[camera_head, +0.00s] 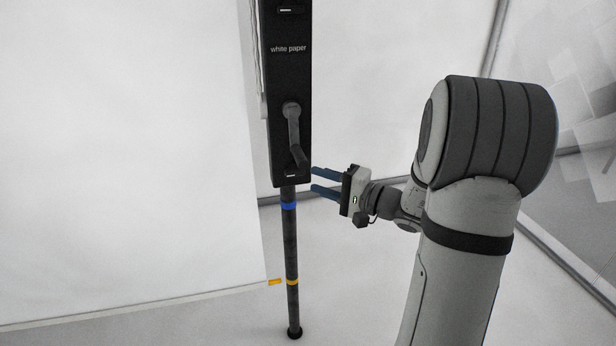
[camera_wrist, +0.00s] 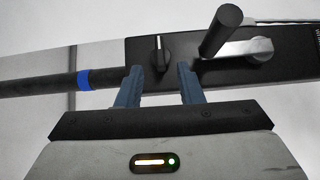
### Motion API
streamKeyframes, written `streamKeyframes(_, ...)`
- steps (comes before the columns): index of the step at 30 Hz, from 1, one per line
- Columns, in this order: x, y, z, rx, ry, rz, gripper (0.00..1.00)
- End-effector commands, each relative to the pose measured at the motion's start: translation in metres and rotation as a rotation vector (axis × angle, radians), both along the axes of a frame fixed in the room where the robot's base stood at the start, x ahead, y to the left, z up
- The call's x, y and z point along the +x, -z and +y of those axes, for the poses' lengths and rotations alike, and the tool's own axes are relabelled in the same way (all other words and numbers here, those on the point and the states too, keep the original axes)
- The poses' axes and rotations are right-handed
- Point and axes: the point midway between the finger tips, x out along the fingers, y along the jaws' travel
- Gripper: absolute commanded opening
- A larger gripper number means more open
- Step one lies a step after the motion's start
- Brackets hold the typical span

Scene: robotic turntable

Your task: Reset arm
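My gripper (camera_head: 313,179) is at the centre of the head view, just right of the lower end of a black panel (camera_head: 290,80) marked "white paper". Its two blue fingers are spread apart with nothing seen between them. In the wrist view the open fingers of my gripper (camera_wrist: 160,82) point toward the panel (camera_wrist: 190,75). A small knob (camera_wrist: 160,52) shows beyond the gap between them. A crank handle (camera_head: 295,135) is on the panel; it also shows in the wrist view (camera_wrist: 222,30), right of the fingers. Contact with the panel cannot be told.
A dark pole (camera_head: 290,240) with a blue band (camera_head: 288,205) and a yellow band (camera_head: 292,282) carries the panel. A large white sheet (camera_head: 120,150) hangs to the left. Glass-like walls with dark frame bars (camera_head: 585,270) stand at the right. Pale floor lies around the pole.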

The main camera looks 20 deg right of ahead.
Motion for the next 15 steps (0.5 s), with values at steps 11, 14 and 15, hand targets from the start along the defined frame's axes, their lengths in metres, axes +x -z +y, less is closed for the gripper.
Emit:
streamKeyframes(11, -0.0144, 0.0007, -0.0138, 0.0, -0.001, 0.001, 0.34)
streamKeyframes(14, -0.0141, 0.0007, -0.0137, 0.0, -0.001, 0.001, 0.34)
streamKeyframes(15, -0.0141, 0.0007, -0.0136, -0.001, -0.001, 0.001, 0.34)
